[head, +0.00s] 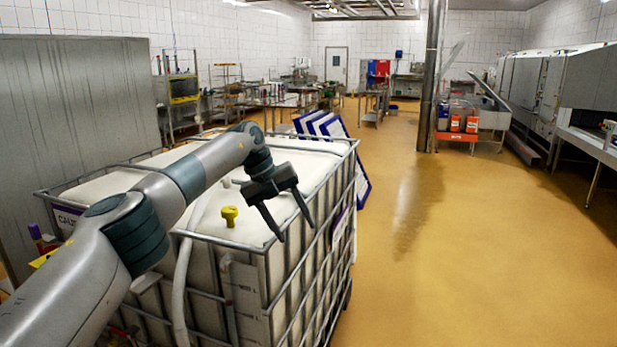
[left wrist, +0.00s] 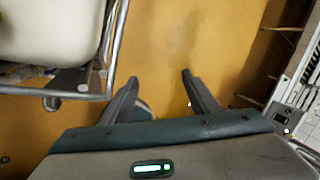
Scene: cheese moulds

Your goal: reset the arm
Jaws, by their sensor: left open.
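My left arm comes in from the left in the head view and reaches over a caged white tank. My left gripper (head: 293,222) is open and empty, its two dark fingers pointing down above the tank's near right corner. In the left wrist view the gripper's fingers (left wrist: 160,88) are spread apart, with the yellow floor (left wrist: 160,35) showing between and beyond them. My right gripper is not in view.
A steel post (head: 431,80) stands further back. The yellow floor (head: 450,240) to the right is clear.

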